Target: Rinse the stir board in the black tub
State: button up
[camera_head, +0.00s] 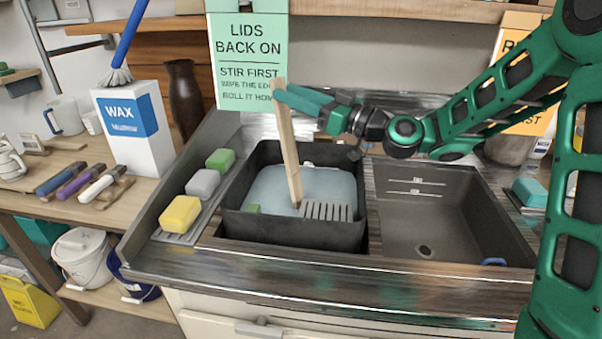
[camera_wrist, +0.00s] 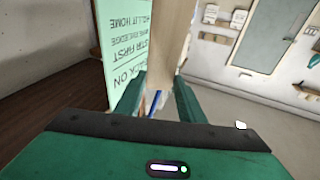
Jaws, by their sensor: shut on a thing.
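The stir board (camera_head: 288,150) is a long pale wooden slat, held near upright with a slight tilt. Its lower end reaches into the black tub (camera_head: 290,236), at or in the pale blue water (camera_head: 270,188); I cannot tell how deep. My gripper (camera_head: 281,92) is shut on the board near its top end, above the tub. In the wrist view the board (camera_wrist: 172,45) stands between the two green fingers (camera_wrist: 158,100). The tub sits in the left basin of the sink. A grey slotted piece (camera_head: 326,211) shows in the tub beside the board's lower end.
Yellow (camera_head: 180,214), grey (camera_head: 203,183) and green (camera_head: 220,159) sponges lie on the ledge left of the tub. The right basin (camera_head: 430,220) is mostly empty. A green sign (camera_head: 246,60) hangs close behind my gripper. A wax box (camera_head: 133,130) stands at left.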

jog(key=w+a+r, duration=0.1)
jog(key=w+r, duration=0.1)
jog(key=r, duration=0.6)
jog(key=w+r, duration=0.3)
jog(key=r, duration=0.5)
jog(key=shift+a+r, duration=0.4)
dwell(0.7)
dwell(0.7)
jog(key=shift+r, duration=2.5)
